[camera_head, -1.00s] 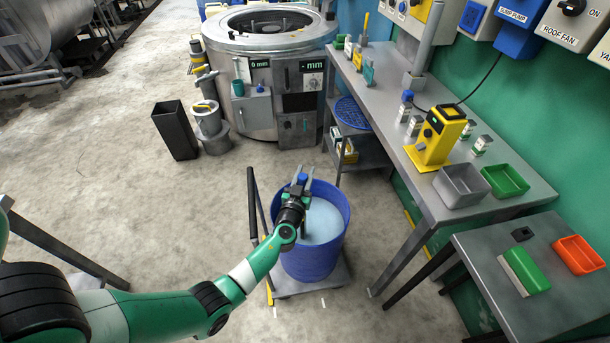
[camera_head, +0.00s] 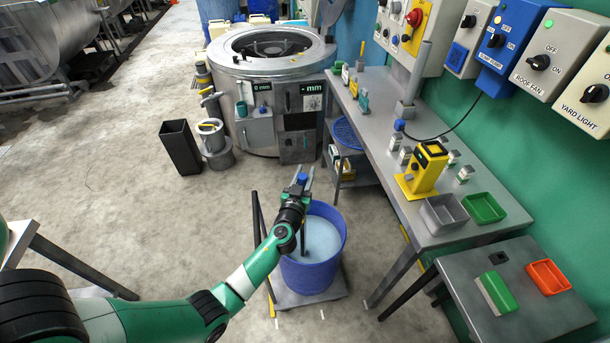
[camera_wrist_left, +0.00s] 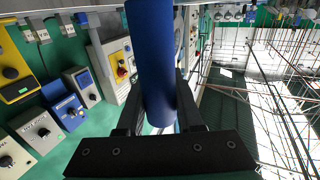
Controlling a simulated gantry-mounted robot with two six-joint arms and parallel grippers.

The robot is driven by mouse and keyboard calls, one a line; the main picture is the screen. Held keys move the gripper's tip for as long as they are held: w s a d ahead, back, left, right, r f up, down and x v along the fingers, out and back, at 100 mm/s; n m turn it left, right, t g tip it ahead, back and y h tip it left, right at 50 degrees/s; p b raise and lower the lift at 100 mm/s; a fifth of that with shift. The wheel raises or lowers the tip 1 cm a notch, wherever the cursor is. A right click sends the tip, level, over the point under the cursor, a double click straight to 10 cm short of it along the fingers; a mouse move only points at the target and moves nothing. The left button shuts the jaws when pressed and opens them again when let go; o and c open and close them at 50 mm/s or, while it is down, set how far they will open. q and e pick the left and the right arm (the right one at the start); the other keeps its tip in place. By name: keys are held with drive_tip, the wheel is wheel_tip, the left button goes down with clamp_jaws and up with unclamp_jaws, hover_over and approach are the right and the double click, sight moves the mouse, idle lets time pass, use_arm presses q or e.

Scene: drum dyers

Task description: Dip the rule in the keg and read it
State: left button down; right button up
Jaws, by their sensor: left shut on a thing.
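My left gripper (camera_head: 302,182) is shut on the blue handle of the rule (camera_wrist_left: 150,65), which fills the space between the fingers in the left wrist view. In the head view, the gripper is above the blue keg (camera_head: 312,278), near its far left rim. A thin dark shaft (camera_head: 303,236) shows below the gripper, against the pale blue liquid (camera_head: 322,238) in the keg. I cannot tell how deep its lower end goes, nor read any marks. My right gripper is not in view.
The keg stands on a low platform (camera_head: 335,296) with a dark upright handle at its left. A steel bench (camera_head: 400,190) with a yellow device (camera_head: 424,170) and trays runs along the right. A steel drum machine (camera_head: 270,75) stands behind.

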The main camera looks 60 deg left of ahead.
use_arm(q)
wheel_tip(320, 180, up, 16)
drive_tip(key=p, duration=1.2)
drive_tip(key=shift+f, duration=0.15)
